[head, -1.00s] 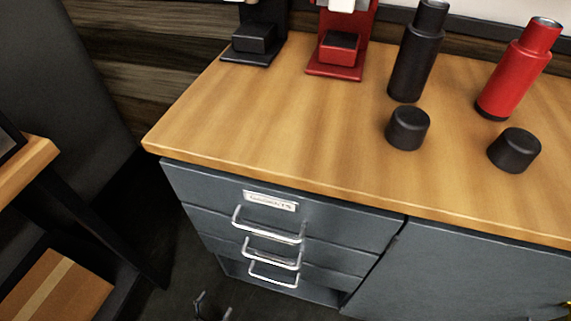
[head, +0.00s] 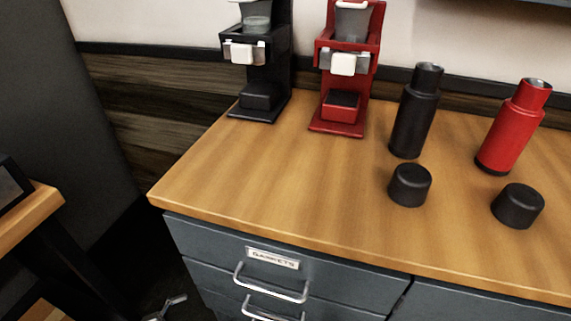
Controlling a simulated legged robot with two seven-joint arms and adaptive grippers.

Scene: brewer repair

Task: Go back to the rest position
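My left gripper (head: 166,308) shows at the bottom edge of the head view, low beside the left side of the grey drawer cabinet. Only its dark and metallic finger parts are visible, small and cut by the frame edge, and I cannot tell how far apart they are. It appears clear of the cabinet and the counter. My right gripper is not in view. A black brewer (head: 259,60) and a red brewer (head: 346,70) stand upright at the back of the wooden counter (head: 270,190).
A black flask (head: 413,115) and a red flask (head: 512,130) stand on the counter, with black caps (head: 410,186) and (head: 518,206) in front. The cabinet has a labelled top drawer (head: 290,273), shut. Another wooden surface (head: 35,215) is at left. The counter's left front is bare.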

